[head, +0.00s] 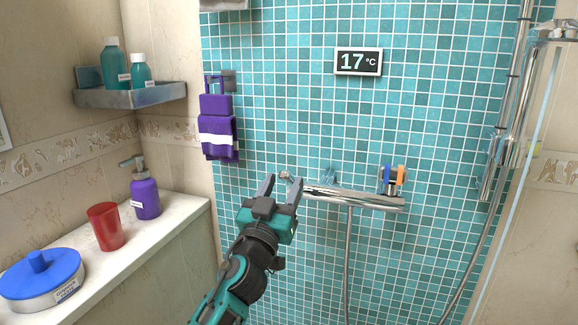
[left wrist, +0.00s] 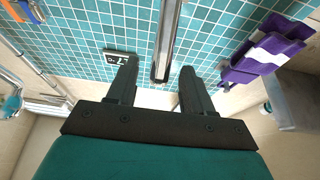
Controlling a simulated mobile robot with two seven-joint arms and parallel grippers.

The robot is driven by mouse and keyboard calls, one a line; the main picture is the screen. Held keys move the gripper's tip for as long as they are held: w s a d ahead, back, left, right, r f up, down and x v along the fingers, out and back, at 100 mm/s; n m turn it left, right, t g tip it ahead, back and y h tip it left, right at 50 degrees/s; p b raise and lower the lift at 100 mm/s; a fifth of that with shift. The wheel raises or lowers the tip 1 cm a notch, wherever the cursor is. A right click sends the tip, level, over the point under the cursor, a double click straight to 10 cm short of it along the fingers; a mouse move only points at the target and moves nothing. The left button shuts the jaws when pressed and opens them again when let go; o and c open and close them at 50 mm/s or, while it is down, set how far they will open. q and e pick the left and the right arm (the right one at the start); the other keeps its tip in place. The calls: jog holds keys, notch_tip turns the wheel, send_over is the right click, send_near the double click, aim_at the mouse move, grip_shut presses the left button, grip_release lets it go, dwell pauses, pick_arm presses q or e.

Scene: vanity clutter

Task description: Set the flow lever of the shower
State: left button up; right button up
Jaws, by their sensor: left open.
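The chrome shower mixer bar (head: 350,197) is on the teal tiled wall, with an orange and blue marked handle (head: 393,178) near its right end. My left gripper (head: 280,187) is open and empty in front of the bar's left end. A small chrome part (head: 285,175) shows behind its fingers; I cannot tell for certain that it is the flow lever. In the left wrist view, a long chrome piece (left wrist: 167,42) shows between and beyond the two open fingers (left wrist: 159,70). I cannot tell if it touches them. My right gripper is not in view.
A display reading 17 °C (head: 358,61) is above the mixer. Purple towels (head: 217,125) hang left of it. A ledge at left bears a purple pump bottle (head: 145,197), a red cup (head: 106,227) and a blue-lidded jar (head: 42,275). A hose (head: 347,260) hangs below the bar.

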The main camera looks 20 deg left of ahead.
pick_arm(q)
jog(key=shift+x, duration=2.75)
grip_shut()
